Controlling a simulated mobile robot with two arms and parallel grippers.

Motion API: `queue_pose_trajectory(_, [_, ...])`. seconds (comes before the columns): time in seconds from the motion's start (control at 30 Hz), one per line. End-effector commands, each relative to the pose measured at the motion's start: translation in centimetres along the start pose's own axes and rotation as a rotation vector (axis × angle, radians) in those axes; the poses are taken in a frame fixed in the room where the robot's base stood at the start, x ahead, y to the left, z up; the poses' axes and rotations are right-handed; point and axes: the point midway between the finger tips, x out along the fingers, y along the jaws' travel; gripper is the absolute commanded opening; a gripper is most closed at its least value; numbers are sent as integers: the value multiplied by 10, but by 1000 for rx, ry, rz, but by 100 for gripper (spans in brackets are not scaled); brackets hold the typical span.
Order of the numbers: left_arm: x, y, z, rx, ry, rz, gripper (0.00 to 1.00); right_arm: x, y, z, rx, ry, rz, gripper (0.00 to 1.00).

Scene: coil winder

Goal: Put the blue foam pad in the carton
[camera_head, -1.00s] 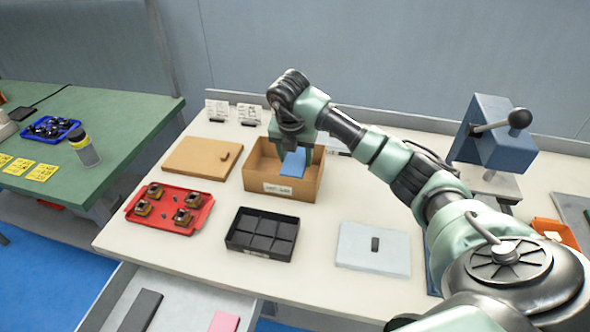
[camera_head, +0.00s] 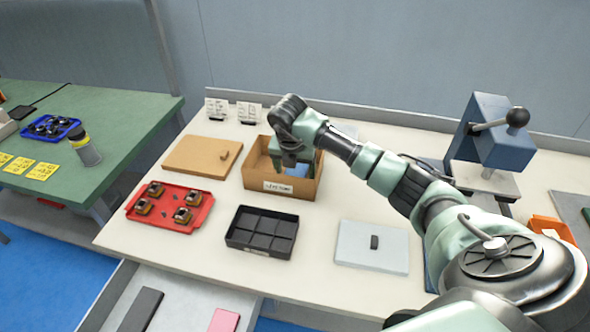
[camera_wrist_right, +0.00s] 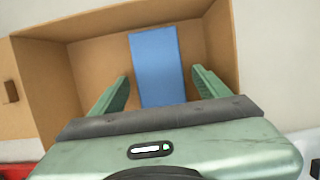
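The open cardboard carton (camera_head: 308,189) stands at the middle of the back of the table. The blue foam pad (camera_head: 301,172) is inside it, partly hidden by my right gripper and the front wall. In the right wrist view, the pad (camera_wrist_right: 157,65) lies inside the carton (camera_wrist_right: 55,85), between the two green fingers. My right gripper (camera_head: 288,163) reaches down into the carton. Its fingers (camera_wrist_right: 160,88) are spread wider than the pad, with a gap on each side. My left gripper is not in view.
A brown lid or board (camera_head: 200,156) lies left of the carton. A red tray with parts (camera_head: 160,222) and a black divided tray (camera_head: 262,232) are in front. A grey lid (camera_head: 372,247) lies at front right, and a blue press (camera_head: 492,135) stands at right.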

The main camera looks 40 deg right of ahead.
Motion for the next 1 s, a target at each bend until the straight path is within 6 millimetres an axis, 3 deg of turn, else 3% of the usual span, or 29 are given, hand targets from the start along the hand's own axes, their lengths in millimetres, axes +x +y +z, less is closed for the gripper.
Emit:
queue_pose_trajectory(0.37, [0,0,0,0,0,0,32,-12,0,1,0,-2,2,76])
queue_pose_trajectory(0.8, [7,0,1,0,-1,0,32,-99,1,1,-1,-3,2,76])
queue_pose_trajectory(1.0, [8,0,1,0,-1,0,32,-119,0,1,0,-1,1,76])
